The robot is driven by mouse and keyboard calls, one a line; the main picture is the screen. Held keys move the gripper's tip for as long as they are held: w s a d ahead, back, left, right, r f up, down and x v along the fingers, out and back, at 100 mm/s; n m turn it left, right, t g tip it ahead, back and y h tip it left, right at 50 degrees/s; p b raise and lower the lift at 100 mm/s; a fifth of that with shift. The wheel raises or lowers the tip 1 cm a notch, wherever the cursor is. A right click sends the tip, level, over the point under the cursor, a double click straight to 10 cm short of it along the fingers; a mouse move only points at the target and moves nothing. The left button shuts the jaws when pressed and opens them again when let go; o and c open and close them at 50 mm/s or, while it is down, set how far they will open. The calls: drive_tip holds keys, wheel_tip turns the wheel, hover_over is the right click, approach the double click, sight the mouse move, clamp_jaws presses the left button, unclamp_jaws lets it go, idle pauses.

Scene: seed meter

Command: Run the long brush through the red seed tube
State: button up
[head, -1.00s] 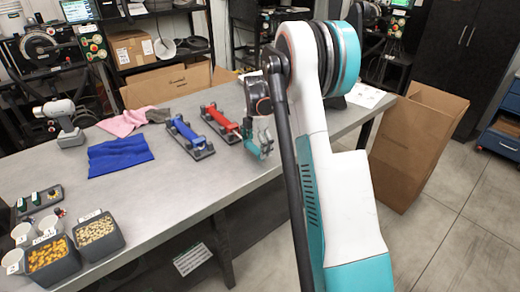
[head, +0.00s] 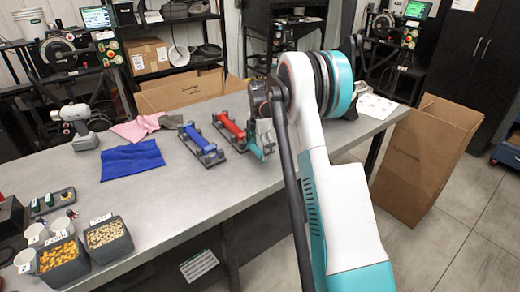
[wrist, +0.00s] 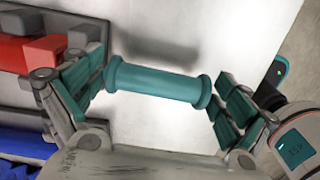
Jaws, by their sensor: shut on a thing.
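The red seed tube (head: 230,125) lies in a dark cradle on the bench, right of a similar blue tube (head: 195,137). My gripper (head: 262,146) is at the right end of the red tube's cradle in the head view. In the wrist view my gripper (wrist: 158,90) is shut on a teal spool-shaped piece (wrist: 158,82) with flanged ends, one finger at each end. I cannot tell whether this is the long brush's handle; no bristles show. Part of the red tube (wrist: 25,52) and its grey cradle show at upper left there, apart from the teal piece.
Seed bins (head: 108,237) and cups stand at front left. A cardboard box (head: 425,155) stands on the floor right of the bench. The bench middle is clear.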

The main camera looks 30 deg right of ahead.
drive_tip(key=shift+s+d+b, duration=0.1)
drive_tip(key=shift+s+b, duration=0.4)
drive_tip(key=shift+s, duration=6.3)
drive_tip(key=shift+w+p, duration=0.35)
drive_tip(key=shift+w, duration=6.45)
drive_tip(key=shift+s, duration=0.1)
drive_tip(key=shift+s+b, duration=0.5)
drive_tip(key=shift+s, duration=6.2)
drive_tip(key=shift+w+p, duration=0.35)
drive_tip(key=shift+w, duration=6.45)
